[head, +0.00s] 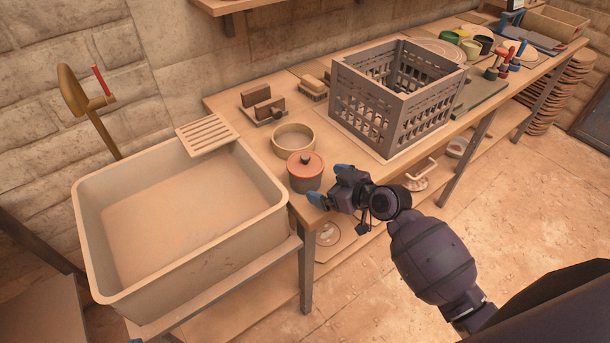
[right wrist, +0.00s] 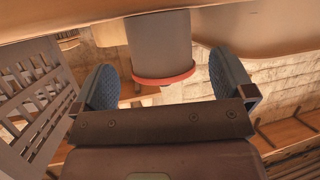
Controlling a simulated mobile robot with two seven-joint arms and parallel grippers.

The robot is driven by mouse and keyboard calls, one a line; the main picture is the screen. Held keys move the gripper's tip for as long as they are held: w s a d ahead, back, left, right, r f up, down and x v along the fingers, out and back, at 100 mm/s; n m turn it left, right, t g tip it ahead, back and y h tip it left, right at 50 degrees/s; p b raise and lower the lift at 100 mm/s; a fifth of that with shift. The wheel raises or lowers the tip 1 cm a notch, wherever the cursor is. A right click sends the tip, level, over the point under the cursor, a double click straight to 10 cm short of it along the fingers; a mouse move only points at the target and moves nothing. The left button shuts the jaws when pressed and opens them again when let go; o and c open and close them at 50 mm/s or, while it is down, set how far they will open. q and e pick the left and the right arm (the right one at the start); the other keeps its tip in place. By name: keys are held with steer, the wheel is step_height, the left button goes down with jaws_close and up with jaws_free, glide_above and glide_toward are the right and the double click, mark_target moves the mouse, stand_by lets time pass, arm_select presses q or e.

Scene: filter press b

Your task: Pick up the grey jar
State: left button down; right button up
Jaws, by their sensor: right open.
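The grey jar (head: 305,181) has a reddish lid with a small knob. It stands upright near the table's front edge, just right of the sink. My right gripper (head: 329,186) is at table height just right of the jar, its blue fingertips pointing at it. In the right wrist view, which is upside down, the jar (right wrist: 160,45) shows between and beyond the open fingers (right wrist: 164,80), with a gap on each side. The jar is not gripped.
A round tan bowl (head: 293,139) stands right behind the jar. A large sink (head: 90,225) adjoins on the left. A grey slatted crate (head: 365,112) stands to the right. Brushes or blocks (head: 262,103) lie at the back. Bare tabletop shows between bowl and crate.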

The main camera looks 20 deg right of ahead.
mark_target(319, 179)
steer(key=shift+r+x, duration=0.15)
steer(key=shift+x, duration=1.25)
steer(key=shift+r+x, duration=0.1)
steer(key=shift+x, duration=1.3)
steer(key=shift+w+d, duration=0.1)
steer(key=shift+w, duration=0.1)
steer(key=c, duration=0.7)
